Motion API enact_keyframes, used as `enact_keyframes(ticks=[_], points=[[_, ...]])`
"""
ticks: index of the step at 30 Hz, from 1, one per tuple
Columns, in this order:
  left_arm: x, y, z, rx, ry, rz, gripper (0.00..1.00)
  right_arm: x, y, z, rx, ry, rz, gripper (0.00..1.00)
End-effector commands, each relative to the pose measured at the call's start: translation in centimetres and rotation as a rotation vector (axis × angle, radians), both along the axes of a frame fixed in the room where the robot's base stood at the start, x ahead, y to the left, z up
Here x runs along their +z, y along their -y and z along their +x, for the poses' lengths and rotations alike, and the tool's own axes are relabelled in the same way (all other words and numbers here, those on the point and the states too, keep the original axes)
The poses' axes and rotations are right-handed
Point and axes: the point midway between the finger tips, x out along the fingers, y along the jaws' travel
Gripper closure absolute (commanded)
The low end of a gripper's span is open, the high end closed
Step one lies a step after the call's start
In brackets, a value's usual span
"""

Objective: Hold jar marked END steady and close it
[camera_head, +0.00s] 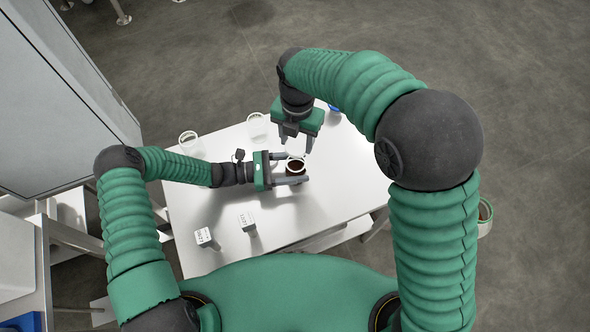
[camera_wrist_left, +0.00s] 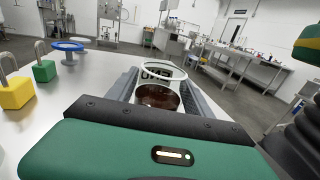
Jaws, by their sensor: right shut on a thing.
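A clear jar (camera_head: 296,168) with a pale rim and dark brown contents stands on the white table, with no lid on it. In the left wrist view the jar (camera_wrist_left: 157,97) shows dark lettering that I cannot read surely. My left gripper (camera_head: 291,168) has one finger on each side of the jar; whether both touch it is unclear. My right gripper (camera_head: 296,143) points down just above and behind the jar, apart from its rim. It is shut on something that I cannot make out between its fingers.
Two clear jars (camera_head: 188,140) (camera_head: 257,126) stand at the table's back left. Two small white labelled blocks (camera_head: 205,237) (camera_head: 247,222) are at the front.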

Motion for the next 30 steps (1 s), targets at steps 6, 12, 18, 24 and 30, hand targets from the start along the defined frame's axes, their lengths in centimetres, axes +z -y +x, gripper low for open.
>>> enact_keyframes(ticks=[6,12,18,24,30], points=[[0.0,-0.4,0.0,0.001,0.000,-0.003,0.71,0.0,-0.5,0.0,0.000,-0.001,-0.004,0.86],[0.0,-0.5,0.0,0.001,0.000,-0.004,0.97,0.0,-0.5,0.0,0.001,-0.001,-0.004,0.86],[-0.1,-0.4,0.0,0.001,0.000,-0.002,1.00,-0.2,-0.3,0.0,0.000,-0.002,-0.004,0.86],[-0.1,-0.2,0.0,0.001,0.000,-0.001,1.00,-3.0,-0.2,0.2,-0.001,-0.003,-0.003,0.86],[0.0,-0.4,0.0,0.001,0.000,-0.003,1.00,-4.9,-0.5,0.3,0.001,-0.001,-0.004,0.86]])
